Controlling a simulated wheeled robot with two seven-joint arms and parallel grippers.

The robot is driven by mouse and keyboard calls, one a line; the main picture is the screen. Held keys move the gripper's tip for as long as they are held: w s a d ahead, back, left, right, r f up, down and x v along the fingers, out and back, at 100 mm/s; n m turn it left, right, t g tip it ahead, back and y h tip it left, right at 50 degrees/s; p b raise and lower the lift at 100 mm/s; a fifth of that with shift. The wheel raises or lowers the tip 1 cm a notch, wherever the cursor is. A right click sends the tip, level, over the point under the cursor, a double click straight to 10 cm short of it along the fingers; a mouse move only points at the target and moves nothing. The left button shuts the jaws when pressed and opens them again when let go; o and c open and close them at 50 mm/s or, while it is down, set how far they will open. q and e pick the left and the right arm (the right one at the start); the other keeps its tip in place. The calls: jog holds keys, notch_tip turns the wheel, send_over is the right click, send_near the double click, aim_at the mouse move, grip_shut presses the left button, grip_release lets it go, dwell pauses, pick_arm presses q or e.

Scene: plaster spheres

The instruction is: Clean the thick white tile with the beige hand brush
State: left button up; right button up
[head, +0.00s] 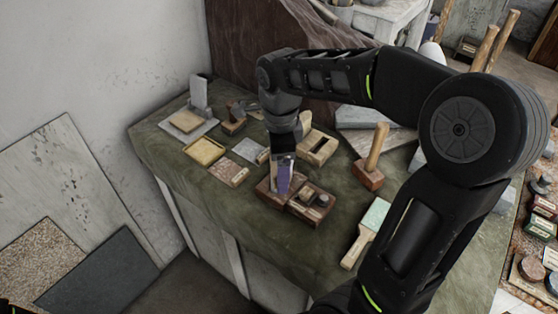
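A pale slab (205,129) lies at the far left of the cloth-covered table. A beige block (186,121) rests on it, and an upright pale block (199,92) stands at its back. A thinner light grey tile (247,149) lies farther right. I cannot tell for sure which of these is the thick white tile or whether the beige block is the hand brush. My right gripper (284,178) points down over a reddish-brown wooden box (264,192). A purple piece shows at its fingertips; whether it is held is unclear. My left gripper is not in view.
A yellow-rimmed tray (204,151), a second wooden box (311,204), a wooden mallet (370,165) and a pale green paddle (373,216) lie nearby. The table's front left (200,205) is clear. My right arm hides much of the right side.

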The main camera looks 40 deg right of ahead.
jog(key=shift+s, duration=0.15)
jog(key=shift+w+d+r+p, duration=0.2)
jog(key=shift+w+r+p, duration=0.25)
jog(key=shift+p, duration=0.05)
jog(key=shift+w+d+r+p, duration=0.25)
jog(key=shift+w+p, duration=0.05)
jog(key=shift+w, duration=0.25)
jog(key=shift+r+p, duration=1)
jog(key=shift+r, duration=0.3)
